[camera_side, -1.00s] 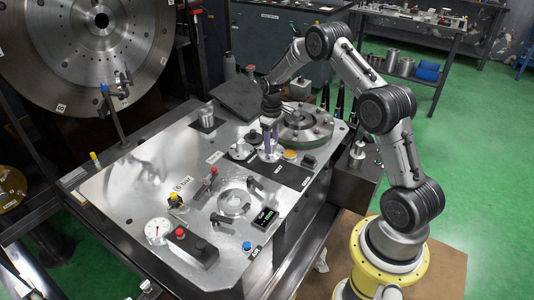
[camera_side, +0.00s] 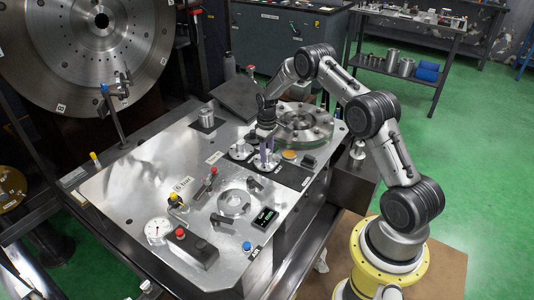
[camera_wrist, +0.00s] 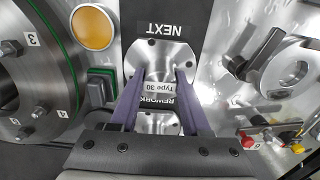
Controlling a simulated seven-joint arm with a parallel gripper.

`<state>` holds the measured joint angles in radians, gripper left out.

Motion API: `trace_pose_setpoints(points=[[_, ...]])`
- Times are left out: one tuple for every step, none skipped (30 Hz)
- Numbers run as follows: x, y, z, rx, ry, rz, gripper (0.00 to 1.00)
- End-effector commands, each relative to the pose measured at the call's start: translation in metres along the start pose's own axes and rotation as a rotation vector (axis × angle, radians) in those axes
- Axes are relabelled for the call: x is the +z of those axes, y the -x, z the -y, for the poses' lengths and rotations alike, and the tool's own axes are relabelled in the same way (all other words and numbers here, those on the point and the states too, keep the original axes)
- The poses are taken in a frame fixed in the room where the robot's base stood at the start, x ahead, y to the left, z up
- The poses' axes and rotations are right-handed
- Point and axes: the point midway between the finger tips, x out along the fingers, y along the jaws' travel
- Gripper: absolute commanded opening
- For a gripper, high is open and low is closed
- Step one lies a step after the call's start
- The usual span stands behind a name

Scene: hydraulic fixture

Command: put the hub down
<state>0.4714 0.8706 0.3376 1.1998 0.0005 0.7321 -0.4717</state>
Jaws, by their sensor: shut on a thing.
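The hub (camera_wrist: 160,62) is a silver flanged disc with a "Type 30" label at its middle, just below the printed word NEXT in the wrist view. My gripper (camera_wrist: 161,80) has its two purple fingers shut on the hub's middle part. In the side view my gripper (camera_side: 265,148) points down over the dark strip of the bench, with the hub (camera_side: 265,165) under it. The hub is at or very close to the strip's surface; I cannot tell whether it touches. The fingers hide part of it.
A second silver flanged part (camera_wrist: 157,124) lies by the REWORK label, partly under my gripper in the wrist view. An orange disc (camera_side: 289,155) and a large round bolted fixture (camera_side: 304,122) are close by. The metal plate (camera_side: 135,185) has bare room to the left.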

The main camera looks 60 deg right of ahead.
Motion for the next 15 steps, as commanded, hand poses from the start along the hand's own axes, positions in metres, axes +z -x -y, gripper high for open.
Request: trace_pose_setpoints(points=[[-0.0006,-0.001,-0.0003,0.001,0.0,-0.001,0.0],[0.0003,-0.0025,0.0001,0.0,0.0,0.001,0.49],[0.0002,-0.0022,0.0001,0.0,0.0,0.001,0.56],[0.0003,-0.0022,0.0001,0.0,0.0,0.001,0.61],[0.0003,-0.0023,0.0002,0.0,0.0,0.001,0.67],[0.0004,-0.0023,0.0002,-0.001,0.0,0.001,0.74],[0.0004,-0.0022,0.0002,-0.001,0.0,0.001,0.77],[0.0004,-0.0022,0.0002,-0.001,0.0,0.001,0.77],[0.0004,-0.0022,0.0002,-0.001,0.0,0.001,0.77],[0.0004,-0.0021,0.0002,-0.001,0.0,0.001,0.77],[0.0004,-0.0021,0.0002,0.0,0.0,0.001,0.77],[0.0004,-0.0021,0.0002,0.0,0.0,0.001,0.77],[0.0004,-0.0021,0.0002,0.0,0.0,0.001,0.77],[0.0003,-0.002,0.0002,0.0,0.0,0.001,0.77],[0.0003,-0.0015,0.0001,0.0,0.0,0.001,0.77]])
